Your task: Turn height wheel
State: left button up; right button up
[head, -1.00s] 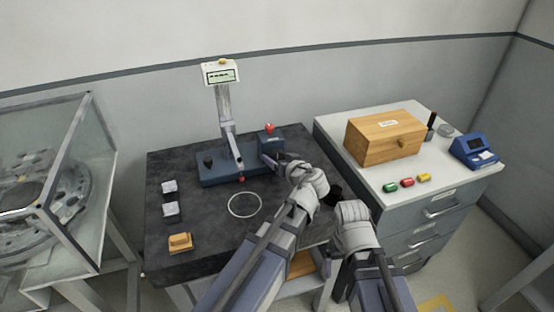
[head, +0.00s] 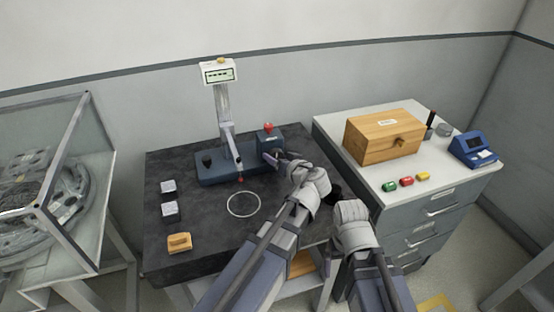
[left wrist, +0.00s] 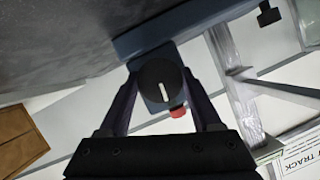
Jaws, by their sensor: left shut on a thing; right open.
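The height wheel (left wrist: 158,85) is a dark round knob with a white line, nearly upright in the left wrist view. It sits on the end of the blue base of the gauge stand (head: 212,172) on the dark table. My left gripper (head: 268,157) is at this right end of the base. In the left wrist view its two fingers (left wrist: 160,98) lie on either side of the wheel and are shut on it. My right gripper (head: 335,191) is at the table's right edge, apart from the stand; its fingers are mostly hidden.
A red button (head: 268,127) tops the base's right end. A thin ring (head: 243,204), two grey blocks and an orange block (head: 179,242) lie on the table. A cabinet (head: 450,200) with a wooden box (head: 385,138) stands right. A glass case (head: 105,170) stands left.

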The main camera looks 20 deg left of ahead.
pick_arm(q)
jog(key=m+y+b, duration=0.1)
jog(key=m, duration=0.1)
jog(key=shift+w+d+f+m+g+y+b, duration=0.1)
jog(key=shift+f+m+g+y+b, duration=0.1)
jog(key=shift+m+g+y+b, duration=0.15)
jog(key=shift+m+y+b, duration=0.95)
jog(key=shift+m+b, duration=0.15)
jog(key=shift+m, duration=0.45)
jog(key=shift+r, duration=0.1)
jog(key=o, duration=1.4)
jog(key=shift+c, duration=0.2)
